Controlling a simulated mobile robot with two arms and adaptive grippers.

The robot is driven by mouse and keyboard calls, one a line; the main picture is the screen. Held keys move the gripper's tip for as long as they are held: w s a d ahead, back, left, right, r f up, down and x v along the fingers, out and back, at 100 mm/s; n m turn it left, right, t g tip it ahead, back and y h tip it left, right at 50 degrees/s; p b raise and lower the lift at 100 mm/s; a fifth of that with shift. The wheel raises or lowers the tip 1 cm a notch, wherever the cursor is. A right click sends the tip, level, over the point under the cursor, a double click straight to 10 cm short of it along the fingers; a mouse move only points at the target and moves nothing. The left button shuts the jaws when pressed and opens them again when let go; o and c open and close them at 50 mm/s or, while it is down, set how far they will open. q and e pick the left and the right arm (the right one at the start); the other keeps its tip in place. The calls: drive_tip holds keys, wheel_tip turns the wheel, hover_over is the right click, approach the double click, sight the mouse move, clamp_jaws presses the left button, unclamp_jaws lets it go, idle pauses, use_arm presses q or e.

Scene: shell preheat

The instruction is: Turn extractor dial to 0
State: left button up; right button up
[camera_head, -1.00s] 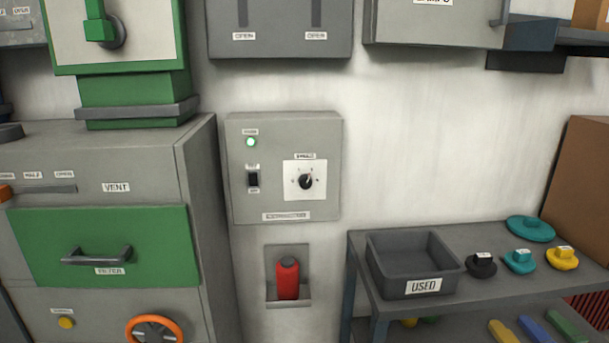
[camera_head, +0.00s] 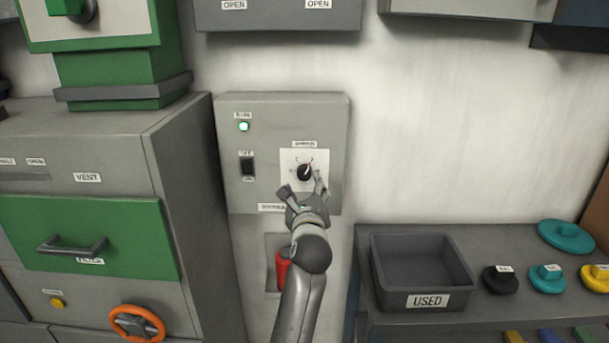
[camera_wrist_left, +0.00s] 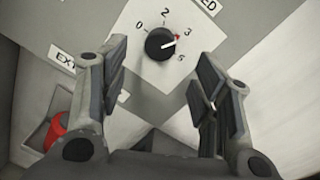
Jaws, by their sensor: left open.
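The extractor dial (camera_head: 304,172) is a small black knob on a white plate on the grey wall panel (camera_head: 232,195). In the left wrist view the dial (camera_wrist_left: 159,44) has its white pointer line toward the 3, near a red mark; the 0 is on its left. My left gripper (camera_head: 303,186) is open in front of the panel, just below the dial. In the left wrist view my left gripper (camera_wrist_left: 162,68) has its two fingers apart, one on each side below the knob, and it holds nothing. My right gripper is not in view.
The panel also has a lit green lamp (camera_head: 243,126) and a black switch (camera_head: 247,166). A red object (camera_head: 282,270) sits in a recess below, partly behind my arm. A grey cabinet (camera_head: 185,180) stands left; a shelf with a USED bin (camera_head: 428,302) stands right.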

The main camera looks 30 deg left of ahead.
sight(305, 175)
use_arm(q)
drive_tip(key=x, duration=0.5)
drive_tip(key=shift+w+a, duration=0.1)
drive_tip(key=shift+w, duration=0.3)
drive_tip(key=shift+w+a, duration=0.25)
drive_tip(key=shift+w+a+f+p, duration=0.15)
drive_tip(key=shift+w+a+p, duration=0.15)
drive_tip(key=shift+w, duration=0.15)
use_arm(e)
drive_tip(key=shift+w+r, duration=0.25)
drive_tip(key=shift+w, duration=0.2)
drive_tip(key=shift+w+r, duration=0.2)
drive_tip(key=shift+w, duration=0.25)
use_arm(q)
drive_tip(key=shift+c, duration=0.2)
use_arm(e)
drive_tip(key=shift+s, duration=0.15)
use_arm(q)
drive_tip(key=shift+c, duration=1.4)
drive_tip(key=c, duration=0.7)
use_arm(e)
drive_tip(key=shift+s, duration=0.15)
